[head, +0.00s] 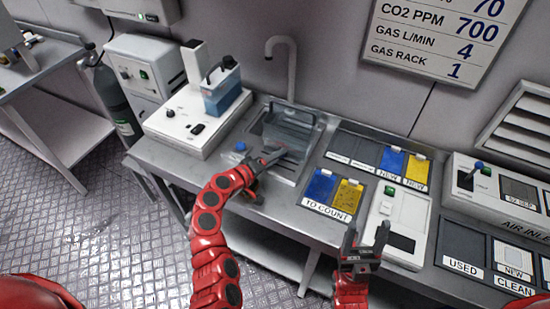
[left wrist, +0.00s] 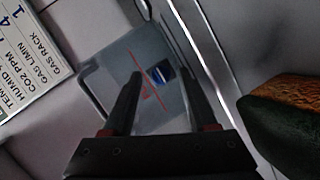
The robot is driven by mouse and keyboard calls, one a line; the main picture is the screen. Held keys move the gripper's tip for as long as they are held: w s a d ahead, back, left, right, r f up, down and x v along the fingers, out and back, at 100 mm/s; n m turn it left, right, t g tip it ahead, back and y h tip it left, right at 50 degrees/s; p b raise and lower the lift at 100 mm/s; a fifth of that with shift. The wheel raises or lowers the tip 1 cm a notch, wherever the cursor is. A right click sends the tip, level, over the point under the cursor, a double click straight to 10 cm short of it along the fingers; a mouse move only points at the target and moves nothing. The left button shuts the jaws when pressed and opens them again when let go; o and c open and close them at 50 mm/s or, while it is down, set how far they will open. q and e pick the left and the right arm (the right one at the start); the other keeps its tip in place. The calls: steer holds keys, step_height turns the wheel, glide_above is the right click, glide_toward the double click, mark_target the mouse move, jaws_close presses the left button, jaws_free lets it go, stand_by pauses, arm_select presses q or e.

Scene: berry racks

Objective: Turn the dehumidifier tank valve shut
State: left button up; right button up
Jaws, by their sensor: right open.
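A grey, see-through tank (head: 291,127) with a handle sits in the sink. A similar grey tank (left wrist: 150,50) with a red line and a small blue-and-white patch shows in the left wrist view. A small blue knob (head: 240,146) shows at the counter's front left of the sink; I cannot tell whether it is the valve. My left gripper (head: 268,158) is at the sink's near left edge, right of the blue knob. My right gripper (head: 365,245) is open and empty, in front of the counter near the white scale-like device.
A white machine (head: 187,125) with a blue container stands left of the sink, and a faucet (head: 283,55) rises behind it. Blue and yellow cards lie in trays (head: 332,207) to the right. A dark-and-brown object (left wrist: 285,115) is at the left wrist view's right edge.

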arm_select(q)
steer(key=shift+r+p, duration=0.1)
steer(key=shift+p, duration=0.3)
steer(key=m+y+p, duration=0.1)
steer(key=m+p, duration=0.1)
steer(key=p, duration=0.2)
steer(key=m+t+y+p, duration=0.1)
steer(key=m+y+p, duration=0.1)
steer(key=p, duration=0.3)
steer(key=d+m+y+p, duration=0.1)
steer(key=m+p, duration=0.2)
steer(key=p, duration=0.1)
steer(key=shift+s+r+y, duration=0.2)
steer(key=shift+r+y, duration=0.1)
steer(key=shift+y, duration=0.1)
steer(key=shift+s+a+f+m, duration=0.1)
steer(key=shift+a+f+m, duration=0.1)
steer(key=shift+f+m, duration=0.1)
steer(key=shift+s+r, duration=0.15)
steer(key=shift+s, duration=0.25)
steer(key=b+v, duration=0.5)
steer(key=v, duration=1.1)
steer(key=shift+s, duration=0.25)
